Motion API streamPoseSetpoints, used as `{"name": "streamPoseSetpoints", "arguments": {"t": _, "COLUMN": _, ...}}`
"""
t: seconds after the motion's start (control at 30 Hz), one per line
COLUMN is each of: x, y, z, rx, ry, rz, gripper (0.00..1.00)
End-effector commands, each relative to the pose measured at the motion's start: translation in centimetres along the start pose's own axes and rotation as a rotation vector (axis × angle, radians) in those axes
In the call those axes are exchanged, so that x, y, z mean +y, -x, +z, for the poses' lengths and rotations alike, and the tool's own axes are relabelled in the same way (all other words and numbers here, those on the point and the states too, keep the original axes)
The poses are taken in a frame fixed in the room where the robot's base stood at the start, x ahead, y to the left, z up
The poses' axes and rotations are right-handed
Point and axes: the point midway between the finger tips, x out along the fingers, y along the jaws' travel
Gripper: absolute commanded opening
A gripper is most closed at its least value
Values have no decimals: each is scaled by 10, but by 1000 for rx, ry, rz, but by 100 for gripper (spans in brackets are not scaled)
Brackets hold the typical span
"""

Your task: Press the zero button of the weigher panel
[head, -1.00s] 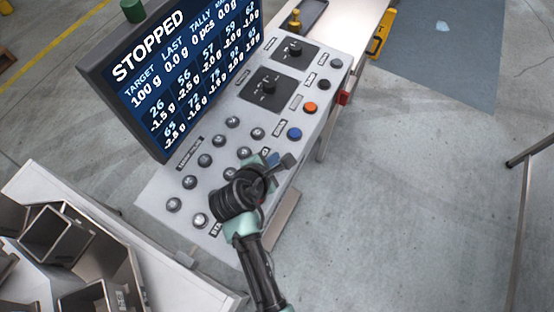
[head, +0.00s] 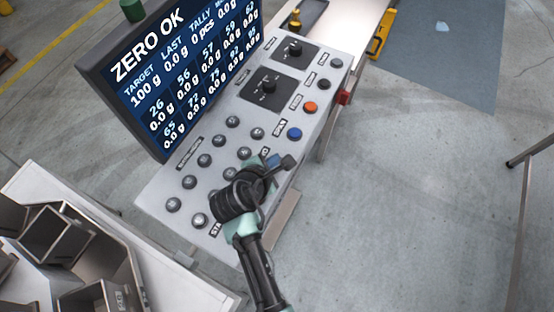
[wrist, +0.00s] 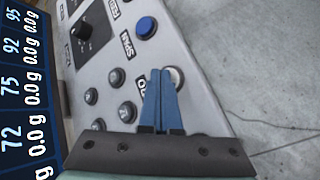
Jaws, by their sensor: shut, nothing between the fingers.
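The weigher panel (head: 228,108) is a sloped pale-grey box with rows of buttons. Its screen (head: 178,75) reads "ZERO OK" with 0.0 g in the rows. My gripper (head: 283,162) is shut and empty, low over the panel's right-hand edge. In the wrist view its blue fingertips (wrist: 160,72) are together at a pale round button (wrist: 177,76), partly covering it. A label ending in "O" (wrist: 142,85) shows beside the fingers, its start hidden. I cannot tell whether the tips touch the button.
A blue button (head: 294,133) marked SPAN is just beyond the gripper, with an orange button (head: 310,107) farther up. Several dark buttons and two rotary knobs (head: 269,88) share the panel. Metal bins (head: 62,237) stand at lower left. Open floor lies to the right.

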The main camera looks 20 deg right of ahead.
Motion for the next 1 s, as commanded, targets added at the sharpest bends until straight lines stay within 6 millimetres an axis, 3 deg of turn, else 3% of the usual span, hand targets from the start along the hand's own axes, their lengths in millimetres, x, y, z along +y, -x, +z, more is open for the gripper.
{"name": "streamPoseSetpoints", "arguments": {"t": 1.0, "x": 7, "y": 11, "z": 7, "rx": 1, "ry": 1, "rz": -1, "gripper": 0}}
